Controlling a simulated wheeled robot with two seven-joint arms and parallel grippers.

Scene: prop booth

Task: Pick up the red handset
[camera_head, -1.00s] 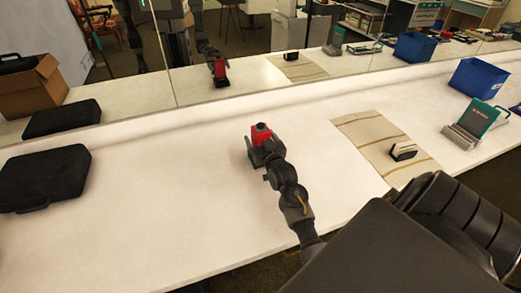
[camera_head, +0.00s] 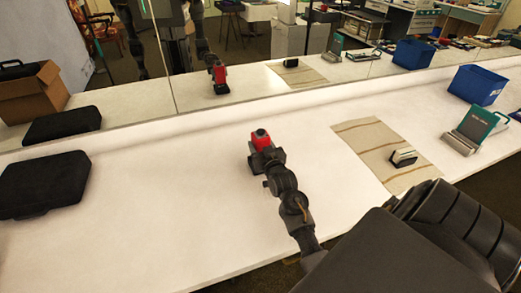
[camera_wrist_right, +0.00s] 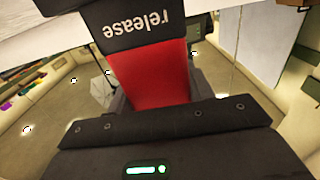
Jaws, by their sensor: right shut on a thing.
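The red handset (camera_head: 261,141) stands up from my right gripper over the middle of the white table; it has a dark top. My right gripper (camera_head: 264,157) is shut on it. In the right wrist view, the handset's red body (camera_wrist_right: 150,75) lies between the jaws, with a black part marked "release" at its end. Whether its lower end touches the table is hidden by the gripper. My left gripper is not in view.
A black case (camera_head: 45,184) lies at the left. A striped cloth (camera_head: 365,138) with a small card-like block (camera_head: 403,157) lies right of the handset. A teal-and-grey device (camera_head: 475,130) and blue bin (camera_head: 477,85) stand farther right. A mirror (camera_head: 240,70) runs along the back.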

